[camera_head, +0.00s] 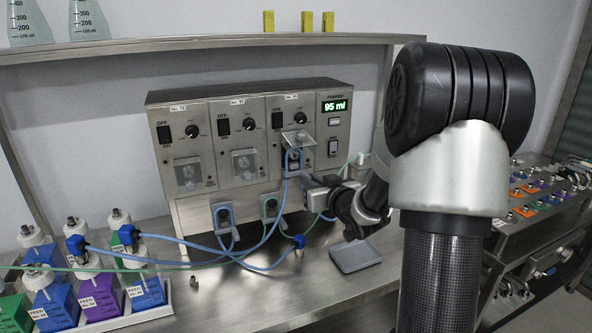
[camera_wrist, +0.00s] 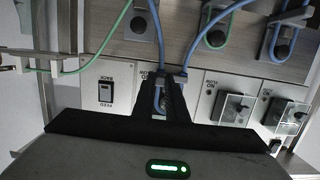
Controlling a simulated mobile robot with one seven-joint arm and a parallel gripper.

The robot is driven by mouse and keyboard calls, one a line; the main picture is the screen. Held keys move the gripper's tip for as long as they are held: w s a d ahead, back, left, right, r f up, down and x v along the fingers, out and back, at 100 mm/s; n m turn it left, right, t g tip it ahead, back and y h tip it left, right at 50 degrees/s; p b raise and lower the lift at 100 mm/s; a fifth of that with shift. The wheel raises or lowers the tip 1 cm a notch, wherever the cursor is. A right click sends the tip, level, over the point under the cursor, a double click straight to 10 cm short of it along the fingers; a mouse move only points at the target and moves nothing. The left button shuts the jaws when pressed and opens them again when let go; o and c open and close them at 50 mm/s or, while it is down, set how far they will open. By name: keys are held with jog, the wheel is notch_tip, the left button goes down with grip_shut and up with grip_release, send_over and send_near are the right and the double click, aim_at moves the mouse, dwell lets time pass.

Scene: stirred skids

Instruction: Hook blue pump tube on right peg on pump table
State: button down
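The blue pump tube (camera_head: 283,205) runs up from the table in a loop at the rightmost pump head, under its raised clear cover (camera_head: 299,140). My gripper (camera_head: 301,182) is at this pump head. In the wrist view, which is upside down, my gripper's fingers (camera_wrist: 161,84) are close together around the blue tube (camera_wrist: 160,45), whose two strands come out beyond them. The right peg (camera_wrist: 138,24) shows there, with a blue strand beside it and nothing seen looped on it. My arm hides part of this peg in the head view.
The left peg (camera_wrist: 282,50) carries another blue tube and the middle peg (camera_wrist: 216,38) a green tube. Feed bottles (camera_head: 103,297) stand at the left. A grey pad (camera_head: 355,256) lies on the steel table (camera_head: 270,302). A shelf (camera_head: 200,45) runs above the pump unit (camera_head: 250,100).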

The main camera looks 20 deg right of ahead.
jog(key=shift+r+p, duration=0.3)
jog(key=shift+r, duration=0.05)
dwell(0.3)
jog(key=shift+s, duration=0.25)
jog(key=shift+s, duration=0.7)
jog(key=shift+s+d, duration=0.1)
jog(key=shift+s, duration=0.45)
jog(key=shift+s, duration=0.7)
jog(key=shift+s, duration=0.2)
jog(key=shift+s, duration=1.9)
jog(key=shift+d+f, duration=0.1)
jog(key=shift+f, duration=0.05)
jog(key=shift+w+d+f+b, duration=0.1)
jog(key=shift+d+f+b, duration=0.35)
jog(key=shift+f+b, duration=0.35)
jog(key=shift+s+d+f+b, duration=0.1)
jog(key=shift+d+f+b, duration=0.3)
jog(key=shift+f+b, duration=0.4)
jog(key=shift+w+d+f+b, duration=0.1)
jog(key=shift+d+f+b, duration=0.45)
jog(key=shift+f, duration=0.45)
